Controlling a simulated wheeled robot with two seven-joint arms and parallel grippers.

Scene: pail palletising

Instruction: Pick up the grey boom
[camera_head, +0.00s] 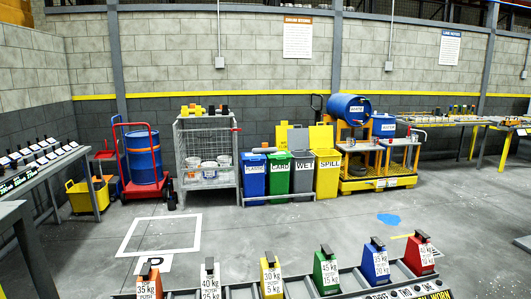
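I cannot make out a grey boom in this view. Neither of my grippers is in view. A yellow bin marked SPILL (327,176) stands at the right end of a row of bins by the back wall. A blue patch (389,219) lies on the floor right of centre, and it looks like spilt liquid.
Coloured labelled blocks, including a green one (326,272), line a rack along the bottom edge. A mesh cage trolley (207,157), a red hand truck with a blue drum (143,157) and a drum stand (378,183) stand at the back. The middle floor is clear.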

